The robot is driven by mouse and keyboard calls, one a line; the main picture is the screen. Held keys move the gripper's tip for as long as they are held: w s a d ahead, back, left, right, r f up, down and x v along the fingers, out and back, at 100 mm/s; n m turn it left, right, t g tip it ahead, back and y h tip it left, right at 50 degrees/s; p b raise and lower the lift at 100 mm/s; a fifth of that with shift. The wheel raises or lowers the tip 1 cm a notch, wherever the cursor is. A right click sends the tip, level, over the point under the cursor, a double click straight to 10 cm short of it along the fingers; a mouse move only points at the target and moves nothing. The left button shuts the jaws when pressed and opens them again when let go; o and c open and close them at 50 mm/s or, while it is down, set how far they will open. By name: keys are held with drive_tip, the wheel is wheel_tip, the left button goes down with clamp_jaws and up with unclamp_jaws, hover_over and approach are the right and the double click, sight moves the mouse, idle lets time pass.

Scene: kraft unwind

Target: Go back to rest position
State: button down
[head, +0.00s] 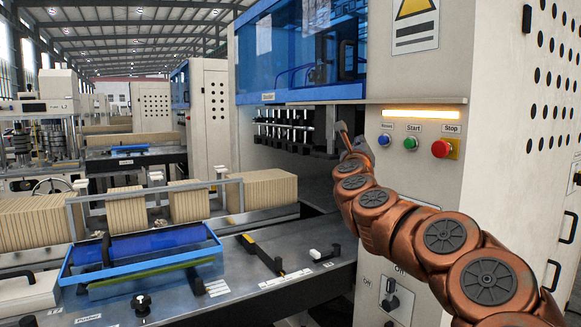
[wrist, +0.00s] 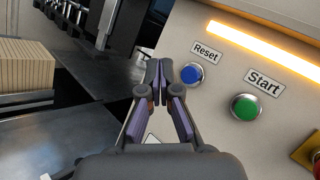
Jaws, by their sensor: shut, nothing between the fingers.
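My gripper (head: 343,128) is raised in front of the machine's control panel, to the left of the buttons. In the wrist view, my gripper (wrist: 158,72) has its fingertips together with nothing between them. The blue Reset button (wrist: 192,73) is just right of the fingertips in that view. The green Start button (wrist: 246,106) is farther right. The head view also shows the blue button (head: 384,140), the green button (head: 410,143) and the red Stop button (head: 441,148). I cannot tell whether the fingertips touch the panel.
A lit orange bar (head: 422,114) is above the buttons. The metal table (head: 215,290) at lower left carries a blue tray frame (head: 68,272) and stacks of brown sheets (head: 262,190). A blue transparent guard (head: 290,60) is above the machine's opening. A lever switch (head: 392,297) is low on the panel.

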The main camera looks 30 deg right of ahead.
drive_tip(key=w+a+f+n+t+y, duration=0.1)
drive_tip(key=w+a+n+t+y, duration=0.2)
drive_tip(key=a+n+y, duration=0.6)
drive_tip(key=w+a+n+t+y, duration=0.25)
drive_tip(key=a+n, duration=0.35)
drive_tip(key=a, duration=0.7)
drive_tip(key=s+a+f+n+g+y, duration=0.35)
drive_tip(key=a+f+n, duration=0.3)
drive_tip(key=a, duration=0.35)
drive_tip(key=s+a+f+n+g+y, duration=0.2)
drive_tip(key=a+f+n+y, duration=0.4)
drive_tip(key=a, duration=0.5)
drive_tip(key=s+a+f+n+g+h, duration=0.1)
drive_tip(key=s+a+f+n+g, duration=0.25)
drive_tip(key=s+f, duration=0.55)
drive_tip(key=s+a+f+n+g+h, duration=0.1)
drive_tip(key=s+a+f+n+g, duration=0.1)
drive_tip(key=s+f+n+g, duration=0.65)
drive_tip(key=s+d+f+g+h, duration=0.1)
drive_tip(key=s+d+f, duration=0.1)
drive_tip(key=s+f, duration=0.2)
drive_tip(key=s+d+f+g+h, duration=0.1)
drive_tip(key=s+d+f, duration=0.1)
drive_tip(key=s, duration=0.7)
drive_tip(key=s+d+f+g+h, duration=0.1)
drive_tip(key=s+d+f+g, duration=0.1)
drive_tip(key=s+f, duration=0.3)
drive_tip(key=s, duration=0.2)
drive_tip(key=shift+s+d+f+n, duration=0.3)
drive_tip(key=shift+s+f+n, duration=0.05)
